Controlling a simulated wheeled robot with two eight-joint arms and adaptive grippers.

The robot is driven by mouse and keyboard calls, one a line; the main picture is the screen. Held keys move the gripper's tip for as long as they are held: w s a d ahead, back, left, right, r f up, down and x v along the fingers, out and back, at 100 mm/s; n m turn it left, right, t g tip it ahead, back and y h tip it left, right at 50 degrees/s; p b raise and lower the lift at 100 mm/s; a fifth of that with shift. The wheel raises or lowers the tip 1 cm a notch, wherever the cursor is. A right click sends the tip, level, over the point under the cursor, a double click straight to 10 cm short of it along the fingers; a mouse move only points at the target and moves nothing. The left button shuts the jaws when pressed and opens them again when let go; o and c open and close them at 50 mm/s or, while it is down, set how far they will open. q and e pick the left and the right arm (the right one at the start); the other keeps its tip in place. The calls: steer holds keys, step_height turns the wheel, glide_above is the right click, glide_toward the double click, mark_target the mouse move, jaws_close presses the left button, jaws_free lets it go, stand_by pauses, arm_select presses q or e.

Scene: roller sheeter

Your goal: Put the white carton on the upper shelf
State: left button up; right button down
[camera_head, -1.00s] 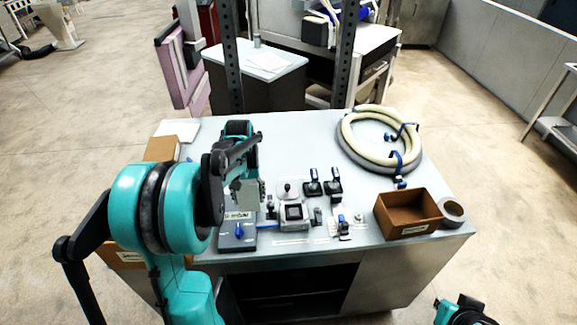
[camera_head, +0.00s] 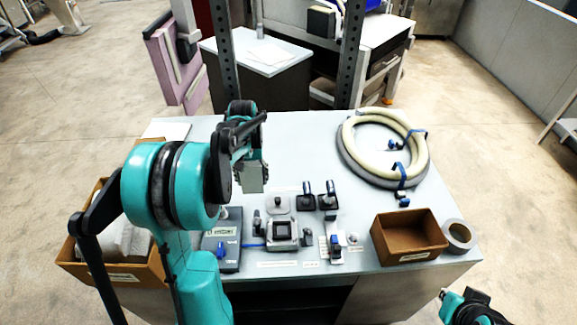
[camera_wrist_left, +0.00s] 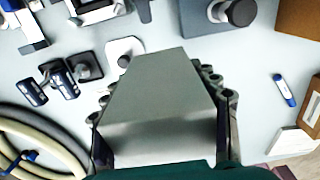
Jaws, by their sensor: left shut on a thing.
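The white carton (camera_head: 250,178) shows pale grey in the head view, hanging below my left gripper (camera_head: 248,158) over the back-left part of the worktop. In the left wrist view the carton (camera_wrist_left: 158,100) fills the middle, with my left gripper's fingers along its two sides, shut on it. It looks clear of the table. My right gripper (camera_head: 470,306) is only partly in view at the bottom right, away from the table; its jaws cannot be made out. I cannot make out an upper shelf; two dark perforated posts (camera_head: 350,60) rise behind the worktop.
The worktop (camera_head: 300,135) holds a coiled hose (camera_head: 348,155), a brown open box (camera_head: 405,240), a tape roll (camera_head: 459,235), a blue-grey device (camera_head: 222,255) and several small parts. A cardboard box (camera_head: 80,257) stands at left. Clear worktop lies between carton and hose.

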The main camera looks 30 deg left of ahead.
arm_select(q)
steer(key=shift+w, duration=0.6)
steer(key=b, duration=0.1)
glide_toward(275, 185)
steer(key=shift+f+b, duration=0.5)
steer(key=shift+f, duration=1.45)
arm_select(e)
steer(key=shift+w+f, duration=0.2)
steer(key=shift+f, duration=0.3)
steer(key=shift+w+f, duration=0.15)
steer(key=shift+f, duration=0.3)
arm_select(q)
steer(key=shift+f, duration=0.1)
steer(key=o, duration=1.3)
arm_select(e)
steer(key=shift+f, duration=0.1)
